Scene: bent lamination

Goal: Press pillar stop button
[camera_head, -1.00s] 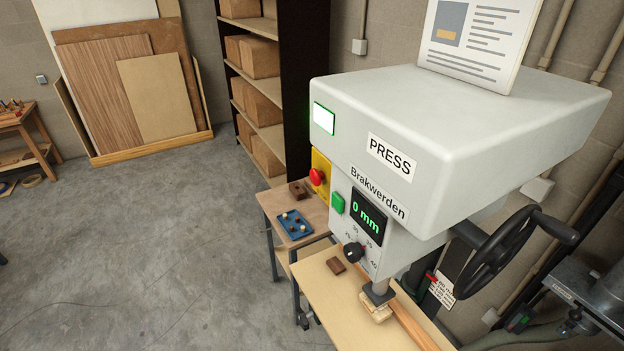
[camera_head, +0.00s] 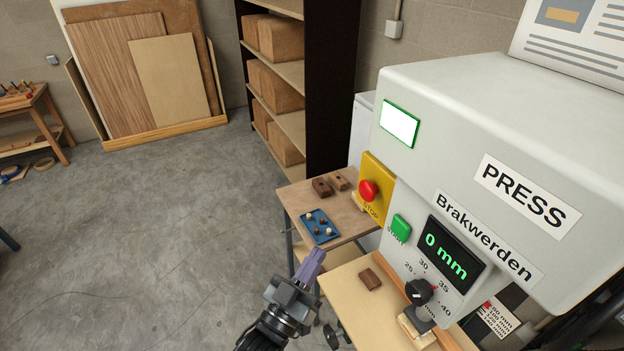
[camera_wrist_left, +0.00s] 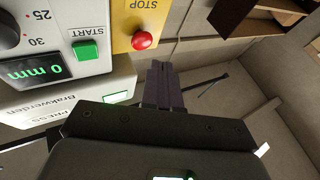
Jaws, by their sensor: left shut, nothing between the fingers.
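The red stop button (camera_head: 368,191) sits on a yellow plate (camera_head: 376,212) marked STOP, on the left side of the press (camera_head: 480,130). It also shows in the left wrist view (camera_wrist_left: 141,40), just above and left of the fingertips. My left gripper (camera_head: 318,256) is shut and empty, with its purple fingers pointing up in the head view. It is below and left of the button, apart from it. In the left wrist view the closed fingers (camera_wrist_left: 161,72) point toward the yellow plate. My right gripper is not in view.
A green start button (camera_head: 400,228) sits right of and below the stop button. A display (camera_head: 449,252) reads 0 mm above a black dial (camera_head: 418,291). A side table holds a blue tray (camera_head: 310,216) and brown blocks. Open floor lies at left.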

